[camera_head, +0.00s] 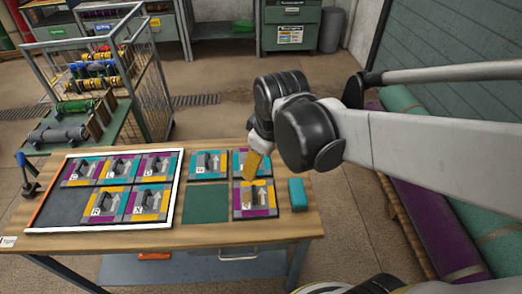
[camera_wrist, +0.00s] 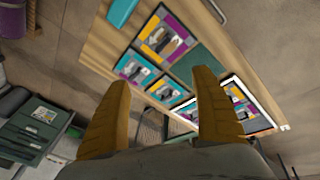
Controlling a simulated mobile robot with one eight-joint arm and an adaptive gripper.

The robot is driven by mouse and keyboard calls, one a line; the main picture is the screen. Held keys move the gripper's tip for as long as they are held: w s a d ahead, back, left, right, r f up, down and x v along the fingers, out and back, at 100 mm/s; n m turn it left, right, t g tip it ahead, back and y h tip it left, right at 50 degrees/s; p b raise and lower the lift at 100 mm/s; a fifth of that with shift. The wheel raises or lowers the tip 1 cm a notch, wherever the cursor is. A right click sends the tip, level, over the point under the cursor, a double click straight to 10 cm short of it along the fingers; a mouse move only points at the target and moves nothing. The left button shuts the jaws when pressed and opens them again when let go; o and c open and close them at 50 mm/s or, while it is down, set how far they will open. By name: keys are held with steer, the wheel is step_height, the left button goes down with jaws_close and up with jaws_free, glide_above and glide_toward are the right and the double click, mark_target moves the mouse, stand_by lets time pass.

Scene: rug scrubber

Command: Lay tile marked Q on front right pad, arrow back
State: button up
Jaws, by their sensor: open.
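A purple, yellow, teal and grey tile (camera_head: 243,212) lies on the front right place of the pad group, its white arrow pointing to the back. It also shows in the wrist view (camera_wrist: 178,47). It has a dark upright handle; its letter is too small to read. In the head view one yellow finger (camera_head: 253,165) shows, partly covering the back right tile (camera_head: 239,158). Another tile (camera_head: 196,164) lies back left. The front left green pad (camera_head: 205,203) is bare.
A white-rimmed tray (camera_head: 174,207) on the table's left holds several tiles; its front left place is empty. A teal block (camera_head: 297,194) lies right of the front right tile. A wire cage cart (camera_head: 153,85) stands behind, rolled rugs (camera_head: 432,225) at right.

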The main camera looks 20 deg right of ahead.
steer(key=s+r+m+t, duration=0.3)
steer(key=s+r+m, duration=0.1)
steer(key=s+m, duration=0.2)
steer(key=shift+s+m, duration=0.35)
steer(key=shift+m, duration=0.05)
